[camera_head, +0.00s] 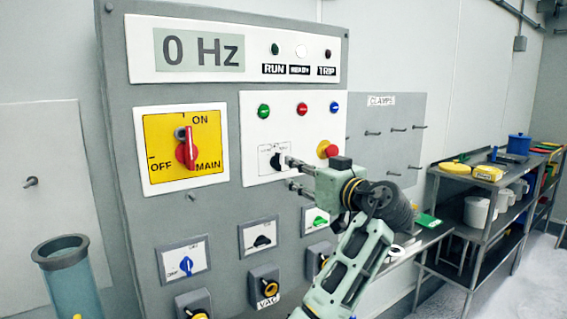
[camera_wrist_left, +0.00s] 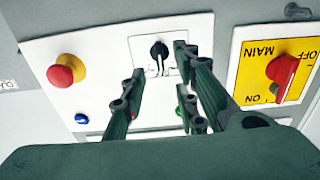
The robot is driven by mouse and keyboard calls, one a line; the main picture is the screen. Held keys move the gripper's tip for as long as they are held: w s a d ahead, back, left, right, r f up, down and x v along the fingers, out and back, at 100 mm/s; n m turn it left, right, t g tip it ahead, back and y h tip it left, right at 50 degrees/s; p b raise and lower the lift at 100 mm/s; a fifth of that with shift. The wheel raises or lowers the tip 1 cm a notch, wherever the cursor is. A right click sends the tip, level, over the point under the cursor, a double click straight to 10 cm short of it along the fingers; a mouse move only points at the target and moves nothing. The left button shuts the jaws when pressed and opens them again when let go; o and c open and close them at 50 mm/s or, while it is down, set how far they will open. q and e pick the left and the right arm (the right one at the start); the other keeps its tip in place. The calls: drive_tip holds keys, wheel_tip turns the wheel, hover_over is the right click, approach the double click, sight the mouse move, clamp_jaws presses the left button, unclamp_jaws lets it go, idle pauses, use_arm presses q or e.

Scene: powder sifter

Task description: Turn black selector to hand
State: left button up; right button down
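The black selector (camera_head: 277,161) is a small black knob on a white plate in the middle of the control panel. Its label is too small to read. In the left wrist view the black selector (camera_wrist_left: 159,50) shows ahead of the gap between the fingers, nearer the right one. My left gripper (camera_head: 290,173) is open and empty, just right of and below the selector. In the left wrist view the two fingers of my left gripper (camera_wrist_left: 158,72) are apart, with nothing between them. Contact with the knob cannot be made out. My right gripper is not in view.
A red-yellow emergency button (camera_head: 327,149) sits right of the selector. A red main switch (camera_head: 187,148) on a yellow plate is to the left. Green, red and blue buttons (camera_head: 302,109) are above. Several smaller selectors (camera_head: 262,241) sit below. The display (camera_head: 200,48) reads 0 Hz.

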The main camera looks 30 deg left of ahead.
sight(281, 164)
use_arm(q)
drive_tip(key=p+x, duration=0.4)
drive_tip(key=x, duration=0.2)
drive_tip(key=shift+w+a+r, duration=0.1)
drive_tip(key=shift+a+r, duration=0.05)
drive_tip(key=shift+a, duration=0.2)
drive_tip(key=shift+w+a, duration=0.2)
drive_tip(key=shift+a, duration=0.25)
drive_tip(key=shift+w+f, duration=0.1)
drive_tip(key=shift+f, duration=0.1)
clamp_jaws()
